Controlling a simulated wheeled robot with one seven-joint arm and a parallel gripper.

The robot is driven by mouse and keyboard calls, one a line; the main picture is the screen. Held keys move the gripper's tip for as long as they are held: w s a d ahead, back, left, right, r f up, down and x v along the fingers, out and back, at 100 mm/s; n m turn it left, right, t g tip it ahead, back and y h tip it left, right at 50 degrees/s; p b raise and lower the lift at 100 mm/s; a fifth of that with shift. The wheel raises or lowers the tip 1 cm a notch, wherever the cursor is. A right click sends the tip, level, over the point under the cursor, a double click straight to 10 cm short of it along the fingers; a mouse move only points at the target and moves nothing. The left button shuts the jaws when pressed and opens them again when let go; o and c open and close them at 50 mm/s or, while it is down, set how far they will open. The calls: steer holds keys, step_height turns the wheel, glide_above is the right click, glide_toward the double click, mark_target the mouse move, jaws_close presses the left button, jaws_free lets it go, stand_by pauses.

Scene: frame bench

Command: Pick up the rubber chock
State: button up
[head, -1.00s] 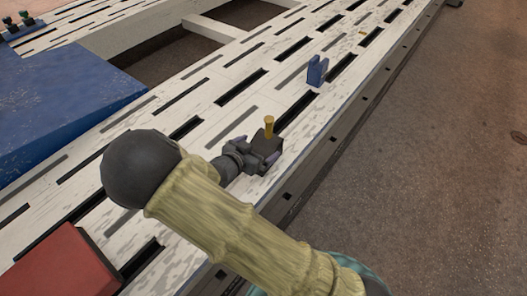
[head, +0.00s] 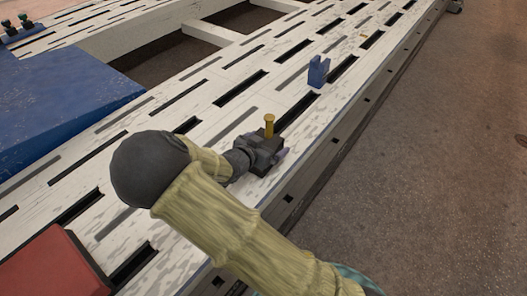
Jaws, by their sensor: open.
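A dark block (head: 271,133) with a yellow upright peg (head: 269,121) stands on the slotted white bench; it looks like the rubber chock, though I cannot be sure. My gripper (head: 263,148) is open right at this block, low over the bench, with its purplish-grey fingers to either side. The gripper body hides part of the block. I cannot tell whether the fingers touch it.
The white bench (head: 226,112) has rows of dark slots. A blue notched piece (head: 318,72) stands beyond the gripper. A red block (head: 50,272) lies at lower left, a large blue panel (head: 60,118) at left. The bench edge drops to brown floor at right.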

mark_target(268, 119)
steer(key=c, duration=1.4)
steer(key=shift+c, duration=0.2)
steer(key=shift+r, duration=0.2)
step_height(268, 119, up, 10)
steer(key=p, duration=0.7)
steer(key=shift+f, duration=0.1)
